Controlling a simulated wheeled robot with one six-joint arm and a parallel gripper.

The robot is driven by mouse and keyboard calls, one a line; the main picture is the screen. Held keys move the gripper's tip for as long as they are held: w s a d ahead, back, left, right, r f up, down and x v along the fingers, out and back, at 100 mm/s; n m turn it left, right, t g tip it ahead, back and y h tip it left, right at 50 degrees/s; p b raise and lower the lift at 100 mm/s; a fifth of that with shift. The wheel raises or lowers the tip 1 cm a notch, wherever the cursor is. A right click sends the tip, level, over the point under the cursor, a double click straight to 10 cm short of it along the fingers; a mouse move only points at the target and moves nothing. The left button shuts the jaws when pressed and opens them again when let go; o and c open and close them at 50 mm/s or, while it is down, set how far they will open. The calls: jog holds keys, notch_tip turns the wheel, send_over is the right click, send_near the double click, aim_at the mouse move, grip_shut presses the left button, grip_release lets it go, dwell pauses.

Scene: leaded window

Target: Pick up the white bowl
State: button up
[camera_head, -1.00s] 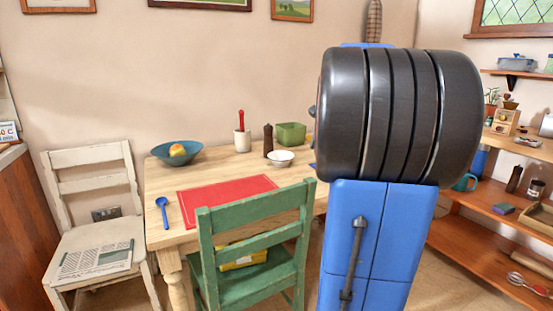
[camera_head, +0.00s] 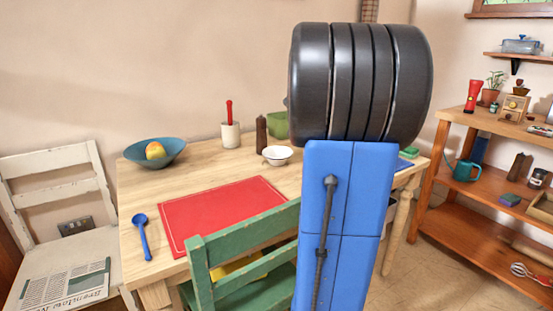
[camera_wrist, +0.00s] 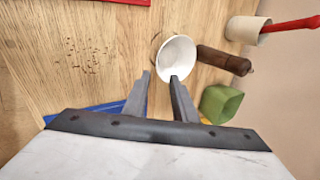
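The white bowl (camera_head: 277,155) stands upright on the wooden table (camera_head: 215,166), near its back edge, in the head view. In the wrist view the white bowl (camera_wrist: 177,58) lies just beyond the fingertips of my gripper (camera_wrist: 157,80). The two fingers are apart with a gap between them, and nothing is held. The right fingertip overlaps the bowl's rim in the picture; I cannot tell whether they touch. In the head view my arm hides the gripper.
A dark brown pepper mill (camera_wrist: 223,60), a green container (camera_wrist: 220,103) and a white pot (camera_wrist: 247,30) with a red-handled utensil stand close to the bowl. A red placemat (camera_head: 215,212) lies towards the front. A green chair (camera_head: 240,260) stands at the table's front.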

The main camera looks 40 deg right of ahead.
send_near(284, 158)
jog(key=x, duration=0.5)
jog(key=shift+w+d+r, duration=0.1)
jog(key=shift+d+r, duration=0.1)
jog(key=shift+d, duration=0.05)
jog(key=shift+x, duration=2.65)
jog(key=shift+a, duration=0.1)
grip_shut()
